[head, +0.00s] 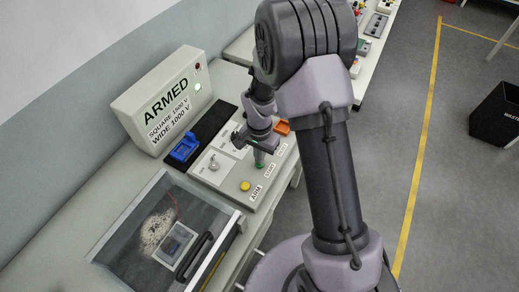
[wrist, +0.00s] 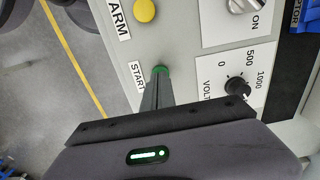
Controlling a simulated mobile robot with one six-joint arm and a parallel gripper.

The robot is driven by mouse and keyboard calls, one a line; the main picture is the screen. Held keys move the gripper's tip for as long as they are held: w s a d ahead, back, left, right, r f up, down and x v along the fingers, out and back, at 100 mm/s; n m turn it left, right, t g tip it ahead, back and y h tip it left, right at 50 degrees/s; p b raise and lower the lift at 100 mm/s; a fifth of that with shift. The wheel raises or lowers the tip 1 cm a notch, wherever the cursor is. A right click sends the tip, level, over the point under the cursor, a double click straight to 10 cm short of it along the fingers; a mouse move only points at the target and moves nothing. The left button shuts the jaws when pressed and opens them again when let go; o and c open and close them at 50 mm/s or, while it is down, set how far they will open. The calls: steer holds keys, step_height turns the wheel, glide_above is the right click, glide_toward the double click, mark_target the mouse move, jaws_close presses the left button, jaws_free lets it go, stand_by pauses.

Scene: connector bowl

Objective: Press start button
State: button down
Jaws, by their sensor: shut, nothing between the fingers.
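The green start button (wrist: 160,69) sits on the grey panel beside its START label, and a green bit of it shows under my gripper in the head view (head: 259,166). My gripper (wrist: 157,80) is shut and empty, pointing down at the panel. Its fingertips overlap the button in the wrist view and hide part of it. I cannot tell whether they touch it. The yellow button (wrist: 144,10) by the ARM label is nearby, also seen in the head view (head: 245,186).
A voltage knob (wrist: 237,86) and an ON switch (wrist: 244,4) share the panel. A white box (head: 163,104) reads ARMED, with a green light lit. A blue connector (head: 184,147) lies behind the panel. A clear-lidded case (head: 216,263) with a black handle stands in front.

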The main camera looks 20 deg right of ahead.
steer(key=shift+f, duration=0.45)
steer(key=shift+f+b, duration=0.8)
steer(key=shift+s+f+b, duration=0.2)
steer(key=shift+f+b, duration=0.1)
steer(key=shift+b, duration=0.05)
steer(key=shift+s+r, duration=0.15)
steer(key=shift+s, duration=0.05)
steer(key=shift+w, duration=0.15)
step_height(320, 180, up, 14)
steer(key=p, duration=0.5)
steer(key=shift+w+r, duration=0.2)
steer(key=shift+w, duration=0.1)
